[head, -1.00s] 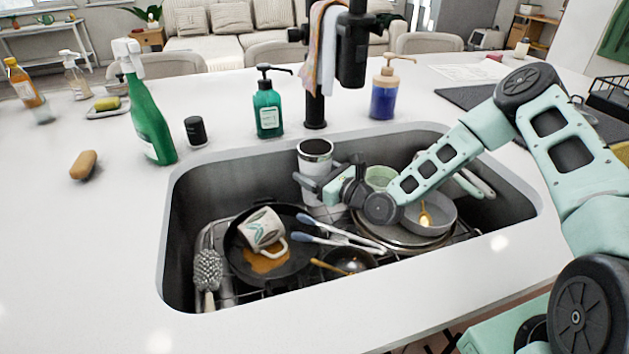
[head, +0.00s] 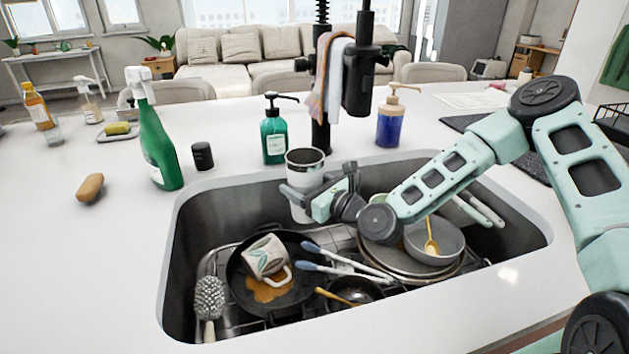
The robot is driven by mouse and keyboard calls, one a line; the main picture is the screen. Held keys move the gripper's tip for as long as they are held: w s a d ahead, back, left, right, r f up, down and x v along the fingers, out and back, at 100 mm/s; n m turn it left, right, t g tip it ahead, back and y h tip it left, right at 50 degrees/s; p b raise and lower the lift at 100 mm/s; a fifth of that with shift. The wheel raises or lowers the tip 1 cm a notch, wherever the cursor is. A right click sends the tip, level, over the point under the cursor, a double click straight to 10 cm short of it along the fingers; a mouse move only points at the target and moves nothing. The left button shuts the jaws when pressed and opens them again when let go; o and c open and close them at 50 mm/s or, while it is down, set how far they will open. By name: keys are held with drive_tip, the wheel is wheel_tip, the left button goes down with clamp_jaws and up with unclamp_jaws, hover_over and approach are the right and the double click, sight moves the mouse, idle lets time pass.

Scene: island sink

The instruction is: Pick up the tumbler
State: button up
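The tumbler (head: 303,174) is white with a metal rim and stands roughly upright at the back of the sink, its top above the sink's rear edge. My gripper (head: 308,189) comes from the right and is shut on it, with one grey finger crossing its near side. The far finger is mostly hidden behind the tumbler. The tumbler appears raised off the sink floor, though the space under its base is hard to see.
The sink (head: 200,215) also holds a pan (head: 239,288) with a tipped mug (head: 264,257), tongs (head: 340,259), stacked plates and bowls (head: 437,239), and a brush (head: 209,298). A green soap dispenser (head: 274,138) and the black faucet (head: 320,130) stand just behind the tumbler.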

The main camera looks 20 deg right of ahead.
drive_tip(key=s+a+b, duration=0.1)
drive_tip(key=s+a, duration=0.5)
drive_tip(key=a, duration=0.5)
